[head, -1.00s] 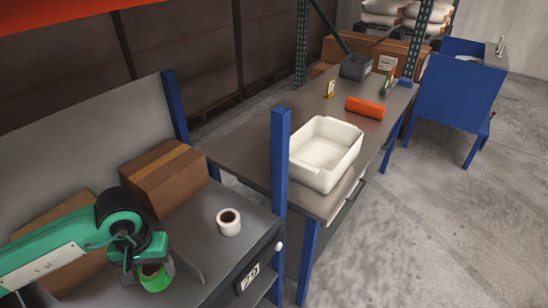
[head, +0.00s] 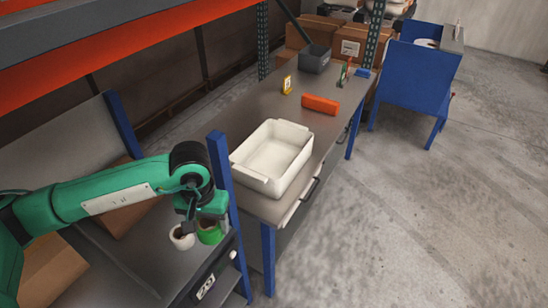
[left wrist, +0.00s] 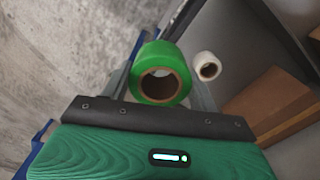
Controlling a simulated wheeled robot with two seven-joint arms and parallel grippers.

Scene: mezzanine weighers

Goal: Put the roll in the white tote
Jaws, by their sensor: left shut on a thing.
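My left gripper (head: 204,214) is shut on a green roll (head: 210,234), holding it above the near grey table, close to the blue post. In the left wrist view the green roll (left wrist: 150,55) sits between the two fingers, its brown core facing the camera. A white roll (head: 181,239) stands on the near table, just left of the green one and partly hidden by the gripper; it also shows in the left wrist view (left wrist: 207,57). The white tote (head: 258,178) stands empty on the farther table, beyond the post. My right gripper is out of view.
The blue post (head: 222,182) stands between my gripper and the tote. A blue chair-like unit (head: 416,80) stands beyond. The floor at right is clear.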

